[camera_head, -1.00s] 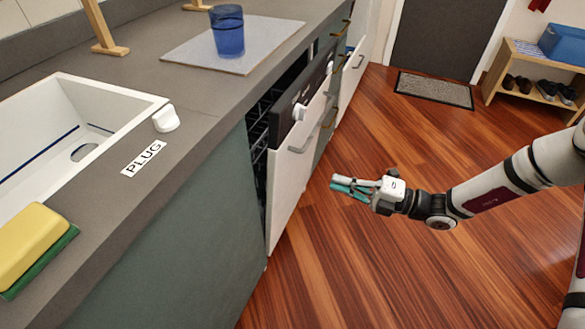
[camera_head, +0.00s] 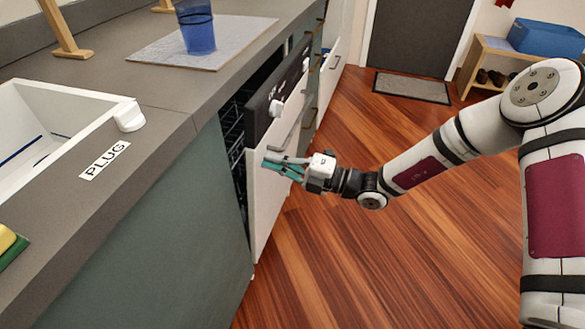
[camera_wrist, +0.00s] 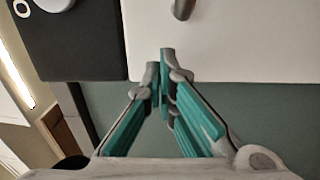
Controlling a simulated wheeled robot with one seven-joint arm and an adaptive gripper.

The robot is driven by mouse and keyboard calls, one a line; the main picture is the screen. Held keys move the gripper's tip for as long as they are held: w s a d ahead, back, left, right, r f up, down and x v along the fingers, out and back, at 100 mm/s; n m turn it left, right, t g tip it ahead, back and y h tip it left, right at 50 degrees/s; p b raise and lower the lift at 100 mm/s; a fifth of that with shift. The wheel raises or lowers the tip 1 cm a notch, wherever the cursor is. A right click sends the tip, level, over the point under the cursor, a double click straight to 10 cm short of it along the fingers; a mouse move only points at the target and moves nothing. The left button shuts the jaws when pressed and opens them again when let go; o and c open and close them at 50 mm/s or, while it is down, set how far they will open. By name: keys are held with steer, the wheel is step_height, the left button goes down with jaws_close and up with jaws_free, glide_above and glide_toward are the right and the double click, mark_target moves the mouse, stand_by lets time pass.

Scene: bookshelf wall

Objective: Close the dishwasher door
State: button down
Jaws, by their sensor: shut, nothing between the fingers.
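The dishwasher door (camera_head: 268,205) is a white panel with a black control strip (camera_head: 262,118) along its top. It leans out from the counter, leaving a narrow gap through which a dark rack (camera_head: 232,140) shows. A grey handle bar and a white knob (camera_head: 276,108) are on its front. My gripper (camera_head: 268,166) is shut and empty, in front of the door's outer face, below the handle. In the wrist view, my fingertips (camera_wrist: 160,68) overlap the white panel (camera_wrist: 245,40), near the black strip (camera_wrist: 80,45); I cannot tell whether they touch it.
The grey counter (camera_head: 165,95) holds a blue glass (camera_head: 196,28) on a light mat, a sink (camera_head: 50,105) and a yellow sponge. Farther along, another white front (camera_head: 330,75) stands out from the cabinets. The wooden floor (camera_head: 330,265) beside the door is clear.

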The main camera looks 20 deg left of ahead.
steer(key=shift+a+r, duration=0.1)
steer(key=shift+a, duration=0.4)
steer(key=a+r, duration=0.1)
steer(key=a, duration=0.6)
steer(key=shift+a+p, duration=0.15)
steer(key=shift+p, duration=0.25)
steer(key=shift+r, duration=0.1)
steer(key=d+p, duration=0.4)
steer(key=d, duration=1.1)
steer(key=shift+f, duration=0.35)
